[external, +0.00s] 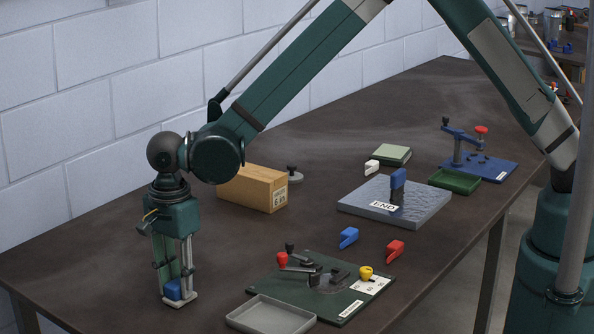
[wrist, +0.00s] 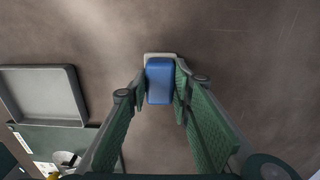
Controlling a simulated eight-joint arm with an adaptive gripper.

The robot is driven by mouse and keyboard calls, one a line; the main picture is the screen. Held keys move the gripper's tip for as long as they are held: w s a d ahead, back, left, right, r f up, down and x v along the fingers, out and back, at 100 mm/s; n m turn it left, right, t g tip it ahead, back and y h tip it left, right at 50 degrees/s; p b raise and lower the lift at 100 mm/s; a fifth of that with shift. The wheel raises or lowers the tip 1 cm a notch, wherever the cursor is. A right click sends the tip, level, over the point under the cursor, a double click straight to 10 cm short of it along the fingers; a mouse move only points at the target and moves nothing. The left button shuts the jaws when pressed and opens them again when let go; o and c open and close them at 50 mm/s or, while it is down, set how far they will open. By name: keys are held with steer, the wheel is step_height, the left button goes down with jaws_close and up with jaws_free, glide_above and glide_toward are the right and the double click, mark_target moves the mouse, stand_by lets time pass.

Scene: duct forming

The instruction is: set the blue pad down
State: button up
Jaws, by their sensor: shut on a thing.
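The blue pad (wrist: 159,81) is a small rounded block. In the wrist view it sits between my two fingertips, with a finger against each side. In the external view the blue pad (external: 173,290) shows low between the fingers at the left end of the table. My gripper (external: 179,294) points straight down and is shut on the pad; it also shows in the wrist view (wrist: 161,88). The fingertips are at or just above the dark tabletop (external: 110,250); I cannot tell whether the pad touches it.
A grey tray (external: 270,315) and a green fixture board (external: 330,288) with red and yellow knobs lie right of my gripper. A wooden box (external: 250,188) stands behind. A grey block (external: 430,203) marked END and blue and red clips (external: 349,237) lie farther right. Bare tabletop surrounds my gripper.

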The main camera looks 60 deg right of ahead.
mark_target(178, 281)
steer(key=shift+f, duration=0.15)
steer(key=o, duration=0.9)
step_height(178, 281, up, 12)
steer(key=shift+r, duration=0.2)
stand_by(0.7)
steer(key=shift+d, duration=0.1)
